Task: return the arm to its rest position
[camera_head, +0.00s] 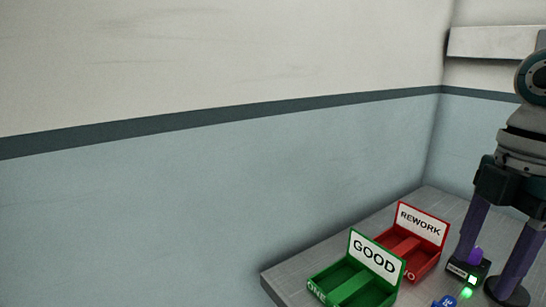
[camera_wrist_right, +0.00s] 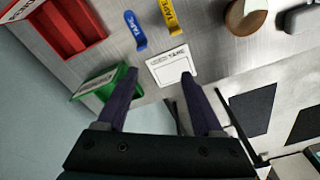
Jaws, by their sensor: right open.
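My right gripper (camera_head: 487,277) hangs down at the right edge of the head view, its two purple fingers apart. In the right wrist view the open fingers (camera_wrist_right: 157,88) have nothing between them but the table and a white labelled card (camera_wrist_right: 172,66) beyond the tips. The gripper seems to be above the table; its exact height is hard to tell. My left gripper is not in view.
A green GOOD bin (camera_head: 347,285) and a red REWORK bin (camera_head: 430,262) stand on the grey table (camera_head: 277,279). A small black device (camera_head: 481,267) shows a green light. Blue (camera_wrist_right: 135,30) and yellow (camera_wrist_right: 170,17) TAPE pieces lie near the card. A wall runs behind.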

